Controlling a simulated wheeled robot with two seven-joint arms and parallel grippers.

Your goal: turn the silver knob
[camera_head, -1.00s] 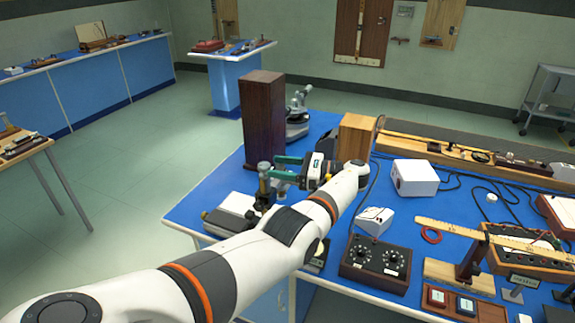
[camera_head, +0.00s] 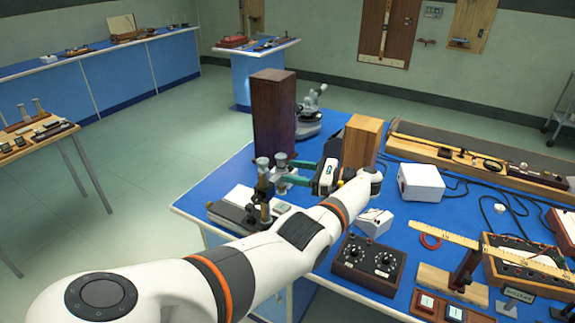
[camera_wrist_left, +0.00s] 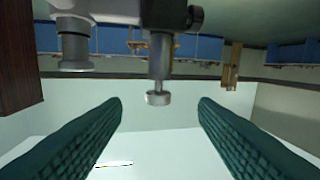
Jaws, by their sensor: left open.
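The silver knob (camera_wrist_left: 158,98) shows in the left wrist view as a small round metal end on a thin stem under a dark grey cylinder. It lies midway between my two teal fingers, with a gap on each side. In the head view, the metal instrument (camera_head: 264,187) stands upright on the near left of the blue bench. My left gripper (camera_head: 282,172) is open beside it, reaching in from the right, with no visible grip on anything. The fingers partly cover the instrument there, so I cannot tell the knob's exact place. My right gripper is not in view.
A tall dark wooden block (camera_head: 273,125) stands behind the instrument, with a microscope (camera_head: 308,118) beyond. A light wooden block (camera_head: 361,143) is close behind my wrist. A white box (camera_head: 420,182) and a dark two-dial box (camera_head: 368,262) are to the right.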

